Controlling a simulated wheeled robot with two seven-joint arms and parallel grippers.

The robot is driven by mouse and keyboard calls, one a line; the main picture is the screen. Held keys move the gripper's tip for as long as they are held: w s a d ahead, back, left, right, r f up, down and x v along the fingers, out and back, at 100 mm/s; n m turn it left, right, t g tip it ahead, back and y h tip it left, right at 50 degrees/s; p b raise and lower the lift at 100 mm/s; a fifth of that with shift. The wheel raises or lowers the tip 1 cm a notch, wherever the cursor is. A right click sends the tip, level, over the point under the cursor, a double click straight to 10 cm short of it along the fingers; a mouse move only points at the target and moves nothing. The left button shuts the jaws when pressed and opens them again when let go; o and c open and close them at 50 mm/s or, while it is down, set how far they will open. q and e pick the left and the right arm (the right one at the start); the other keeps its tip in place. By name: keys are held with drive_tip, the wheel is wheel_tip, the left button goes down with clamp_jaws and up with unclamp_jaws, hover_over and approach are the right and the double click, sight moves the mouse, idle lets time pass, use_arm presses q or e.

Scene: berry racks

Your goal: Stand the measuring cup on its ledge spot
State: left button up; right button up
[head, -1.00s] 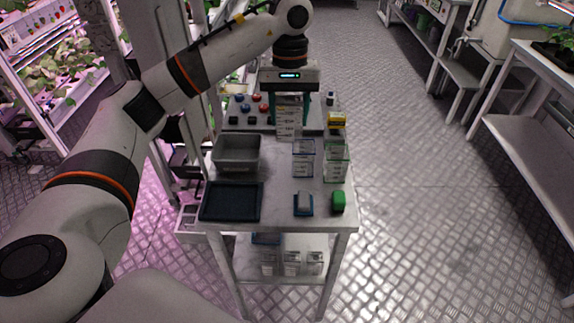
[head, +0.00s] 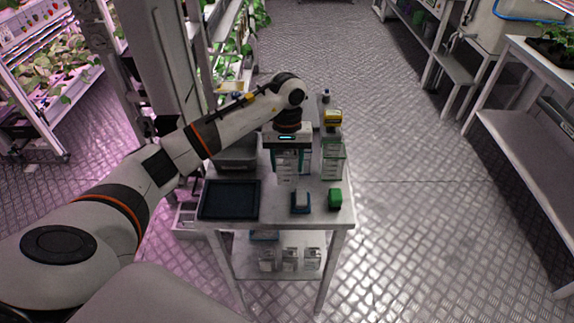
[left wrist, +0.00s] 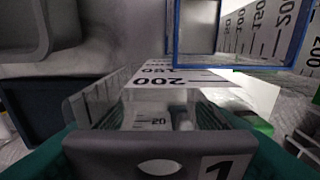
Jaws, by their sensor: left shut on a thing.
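My left gripper (head: 290,160) hangs over the middle of the grey bench, its teal fingers pointing down. It is shut on a clear measuring cup (head: 286,170) with dark scale marks. A green-rimmed cup (head: 333,168) stands to the right. I cannot make out the ledge spot. My right gripper is out of view.
A grey bin (head: 233,165), partly behind my arm, and a dark tray (head: 229,200) are on the bench's left. A blue-and-white item (head: 300,201) and a green item (head: 335,198) lie near the front edge. A yellow-topped item (head: 332,118) is behind. Several containers (head: 290,260) stand below.

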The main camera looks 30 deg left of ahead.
use_arm(q)
drive_tip(key=shift+f, duration=1.15)
drive_tip(key=shift+f, duration=0.2)
drive_tip(key=o, duration=1)
drive_tip(key=shift+r, duration=0.1)
